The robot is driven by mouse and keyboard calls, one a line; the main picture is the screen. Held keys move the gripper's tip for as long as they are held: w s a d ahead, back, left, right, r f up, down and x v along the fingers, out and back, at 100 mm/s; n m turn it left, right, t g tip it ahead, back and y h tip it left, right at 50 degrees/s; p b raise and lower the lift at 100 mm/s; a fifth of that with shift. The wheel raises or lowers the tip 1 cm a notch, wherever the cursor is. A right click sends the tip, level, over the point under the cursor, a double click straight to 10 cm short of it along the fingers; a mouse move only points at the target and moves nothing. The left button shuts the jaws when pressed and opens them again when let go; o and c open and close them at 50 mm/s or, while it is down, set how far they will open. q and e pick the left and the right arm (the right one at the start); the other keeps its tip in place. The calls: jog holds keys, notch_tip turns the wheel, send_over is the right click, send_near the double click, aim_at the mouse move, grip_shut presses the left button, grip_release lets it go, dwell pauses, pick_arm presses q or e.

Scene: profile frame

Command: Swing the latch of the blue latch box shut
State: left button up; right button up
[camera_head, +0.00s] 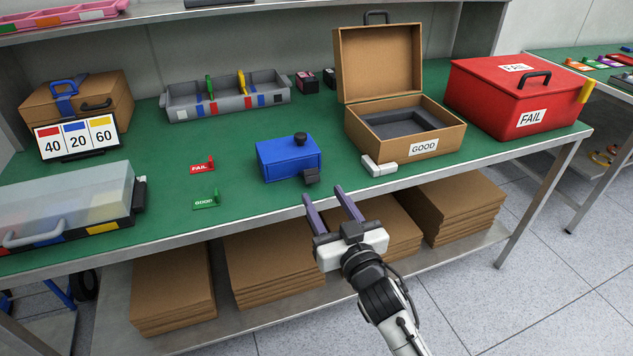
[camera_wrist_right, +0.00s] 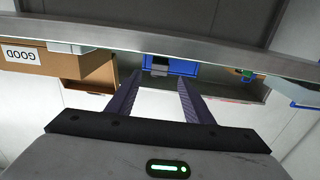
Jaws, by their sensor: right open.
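The blue latch box (camera_head: 288,159) sits on the green bench top near the front middle. A black knob (camera_head: 300,139) stands on top of it. A dark grey latch piece (camera_head: 311,176) shows at its front right lower edge. The box also shows in the right wrist view (camera_wrist_right: 176,66). My right gripper (camera_head: 333,193) is open and empty. It is in front of the bench edge, to the right of and nearer than the box, apart from it. My left gripper is not in view.
A white block (camera_head: 379,166) and an open cardboard GOOD box (camera_head: 440,131) stand to the right. A red FAIL box (camera_head: 511,91) is further right. Small FAIL (camera_head: 202,167) and GOOD (camera_head: 206,201) signs lie left. The bench's front metal edge (camera_head: 230,221) runs below the box.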

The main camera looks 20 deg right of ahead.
aim_at(312, 178)
jog(key=w, duration=0.5)
jog(key=shift+w+a, duration=0.1)
jog(key=shift+w, duration=0.25)
